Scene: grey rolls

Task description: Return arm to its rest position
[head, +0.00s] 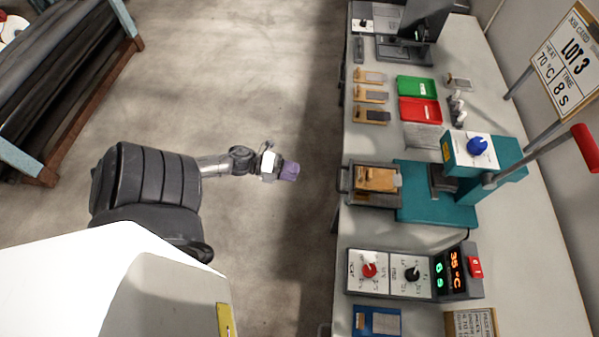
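My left arm reaches in from the left over the floor. My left gripper (285,170) is at its end, over bare floor and left of the workbench (430,235), apart from it. A small purple-grey shape shows at its tip; I cannot tell whether it is the fingers or something held. The fingers are too small to read as open or shut. My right gripper is not in view.
The bench carries a teal press (435,205) with a red-tipped lever (585,148), a control box (390,273), a green tray (416,86) and a red tray (419,110). A rack of dark rolls (62,75) stands upper left. Floor between is clear.

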